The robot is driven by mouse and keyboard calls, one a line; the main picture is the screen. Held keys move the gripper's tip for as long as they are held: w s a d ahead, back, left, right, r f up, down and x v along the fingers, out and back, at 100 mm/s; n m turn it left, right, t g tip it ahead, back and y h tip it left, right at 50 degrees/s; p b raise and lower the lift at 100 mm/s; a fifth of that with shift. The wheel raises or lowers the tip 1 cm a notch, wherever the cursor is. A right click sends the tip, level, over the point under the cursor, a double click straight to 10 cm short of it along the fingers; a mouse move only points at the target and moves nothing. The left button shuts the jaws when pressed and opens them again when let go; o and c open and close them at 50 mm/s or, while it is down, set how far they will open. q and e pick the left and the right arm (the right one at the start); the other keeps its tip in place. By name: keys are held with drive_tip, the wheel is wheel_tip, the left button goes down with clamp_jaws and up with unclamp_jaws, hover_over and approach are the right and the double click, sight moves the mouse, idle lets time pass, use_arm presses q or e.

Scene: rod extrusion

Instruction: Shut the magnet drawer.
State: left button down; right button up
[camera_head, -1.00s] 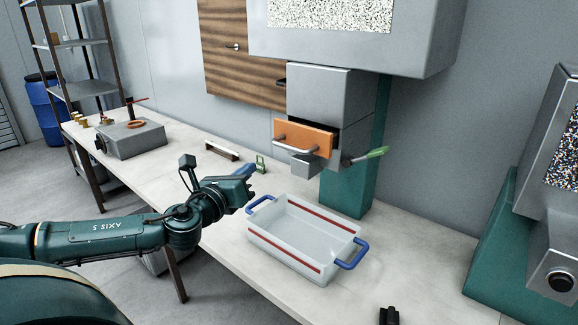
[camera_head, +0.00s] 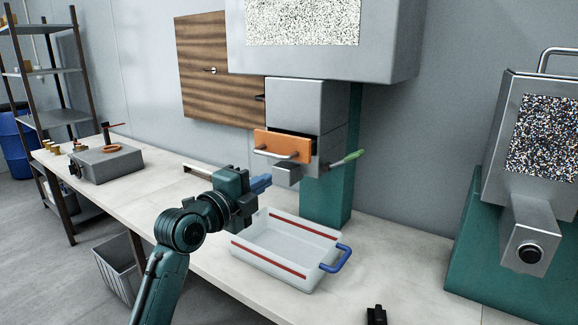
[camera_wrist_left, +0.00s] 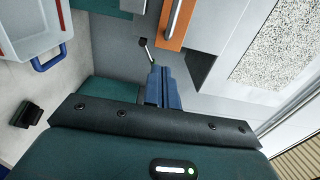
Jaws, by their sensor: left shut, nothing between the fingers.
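The magnet drawer, with an orange front (camera_head: 283,147) and a silver bar handle (camera_head: 276,155), stands partly open in the grey machine housing (camera_head: 306,105). A dark gap shows above its front. My left gripper (camera_head: 262,183) has blue fingers, shut and empty, below and a little left of the drawer front, above the tray's back left part. In the left wrist view the shut fingers (camera_wrist_left: 162,88) point toward the orange front (camera_wrist_left: 178,22) and its handle (camera_wrist_left: 172,20), apart from them. My right gripper is not in view.
A clear tray (camera_head: 285,236) with red stripes and a blue handle stands on the bench below the drawer. A grey box (camera_head: 106,163) stands at the bench's far left.

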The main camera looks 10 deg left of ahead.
sight(303, 157)
use_arm(q)
drive_tip(key=p+x, duration=0.2)
drive_tip(key=x, duration=1)
drive_tip(key=shift+w+d+f, duration=0.1)
drive_tip(key=shift+w+d, duration=0.1)
drive_tip(key=shift+w, duration=0.15)
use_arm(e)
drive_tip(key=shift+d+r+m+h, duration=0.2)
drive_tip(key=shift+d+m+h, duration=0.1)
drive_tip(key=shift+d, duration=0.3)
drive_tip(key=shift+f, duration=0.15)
use_arm(q)
drive_tip(key=shift+w+d, duration=0.1)
drive_tip(key=shift+w, duration=0.1)
drive_tip(key=b+x, duration=0.1)
drive_tip(key=b, duration=0.1)
drive_tip(key=b+x, duration=0.2)
drive_tip(key=shift+s+d+f, duration=0.1)
drive_tip(key=shift+f, duration=0.1)
drive_tip(key=shift+w+b, duration=0.3)
drive_tip(key=shift+b, duration=0.25)
drive_tip(key=shift+r, duration=0.45)
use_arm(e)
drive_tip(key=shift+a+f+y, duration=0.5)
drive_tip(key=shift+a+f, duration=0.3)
use_arm(q)
drive_tip(key=shift+r, duration=0.1)
